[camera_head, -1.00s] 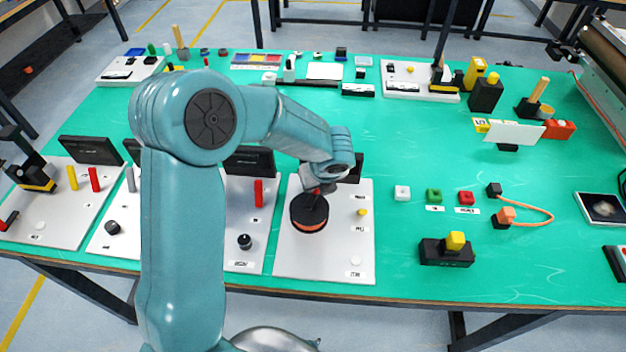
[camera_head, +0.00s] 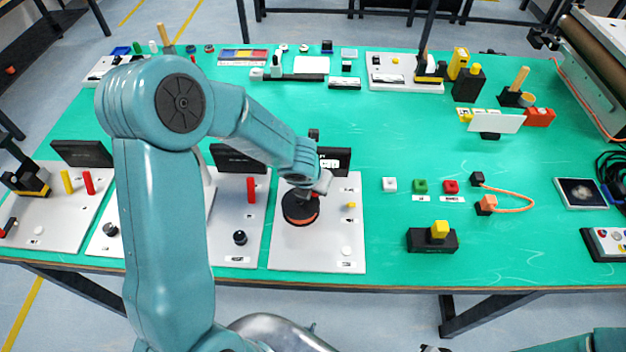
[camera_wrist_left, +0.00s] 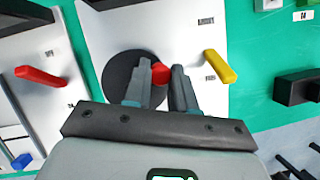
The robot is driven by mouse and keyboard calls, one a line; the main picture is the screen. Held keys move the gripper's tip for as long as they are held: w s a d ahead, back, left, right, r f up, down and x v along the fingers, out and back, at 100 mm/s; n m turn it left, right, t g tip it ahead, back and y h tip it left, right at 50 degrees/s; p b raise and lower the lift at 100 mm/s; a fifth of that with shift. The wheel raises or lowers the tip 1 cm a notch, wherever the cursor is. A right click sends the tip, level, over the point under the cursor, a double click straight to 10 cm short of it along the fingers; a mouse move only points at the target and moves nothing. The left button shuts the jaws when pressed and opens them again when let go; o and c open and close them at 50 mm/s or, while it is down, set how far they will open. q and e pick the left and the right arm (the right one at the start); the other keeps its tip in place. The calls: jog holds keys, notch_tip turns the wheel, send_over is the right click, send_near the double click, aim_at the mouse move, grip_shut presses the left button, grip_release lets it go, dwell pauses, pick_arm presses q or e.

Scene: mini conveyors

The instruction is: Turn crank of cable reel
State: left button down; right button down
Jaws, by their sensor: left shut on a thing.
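The cable reel is a dark round disc (camera_head: 299,209) with an orange-red band under its rim, on a light panel (camera_head: 330,255) near the table's front edge. In the left wrist view, the disc (camera_wrist_left: 128,78) is partly hidden behind my fingers. The crank's red knob (camera_wrist_left: 160,72) shows between the fingertips. My left gripper (camera_head: 316,190) is over the reel's upper right side. In the left wrist view, my left gripper (camera_wrist_left: 160,82) is shut on the crank knob. My right gripper is not clearly in view; only teal parts of mine show at the bottom right.
A yellow lever (camera_wrist_left: 219,66) stands just right of the reel in the left wrist view. A red lever (camera_wrist_left: 38,76) is on the panel to the left. A black display (camera_head: 335,160) stands behind the reel.

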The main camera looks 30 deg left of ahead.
pick_arm(q)
jog(key=shift+s+d+m, duration=0.1)
jog(key=shift+m, duration=0.3)
jog(key=c, duration=0.9)
grip_release()
jog(key=shift+c, duration=0.2)
jog(key=a+p+v, duration=0.1)
jog(key=p+v, duration=0.7)
jog(key=v, duration=0.8)
jog(key=shift+d+r, duration=0.2)
jog(key=shift+d, duration=0.1)
